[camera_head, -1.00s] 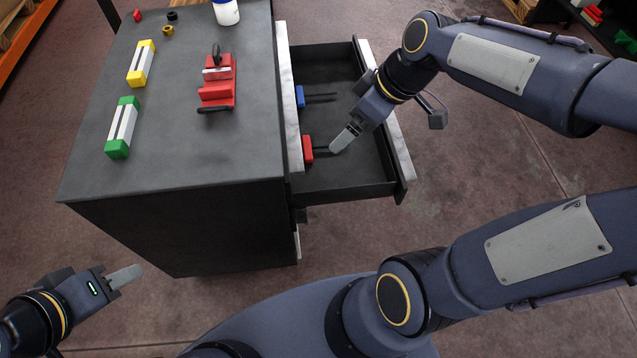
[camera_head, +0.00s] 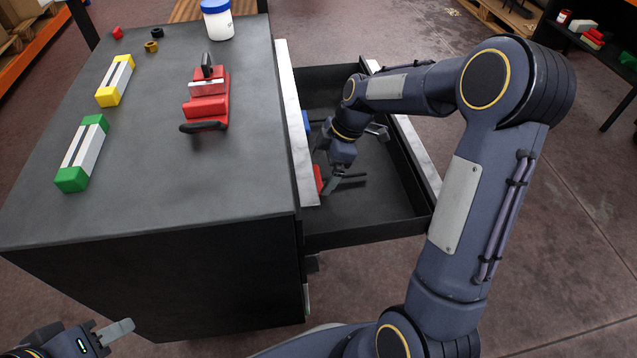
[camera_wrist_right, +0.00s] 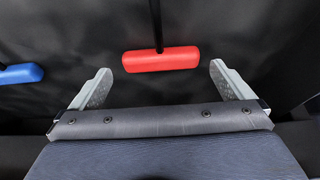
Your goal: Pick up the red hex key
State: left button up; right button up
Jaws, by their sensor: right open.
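The red hex key (camera_wrist_right: 161,59) lies in the open drawer, its red handle crosswise and its dark shaft running away in the right wrist view. In the head view its red handle (camera_head: 318,178) is partly hidden by my right gripper (camera_head: 331,183). My right gripper also shows in the right wrist view (camera_wrist_right: 163,85), open, with the red handle just ahead, between the lines of its two fingers; I see no contact. My left gripper (camera_head: 116,332) is at the bottom left, away from the table; whether its jaws are open is unclear.
The drawer (camera_head: 370,230) has raised walls around my right gripper. A blue-handled tool (camera_wrist_right: 21,74) lies to the left in the right wrist view. On the tabletop (camera_head: 150,195) stand a red vise (camera_head: 208,103), green and yellow blocks and a white jar (camera_head: 217,22).

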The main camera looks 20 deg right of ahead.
jog(key=x, duration=0.3)
jog(key=shift+b, duration=0.3)
jog(key=shift+r, duration=0.1)
jog(key=c, duration=0.8)
jog(key=shift+c, duration=0.2)
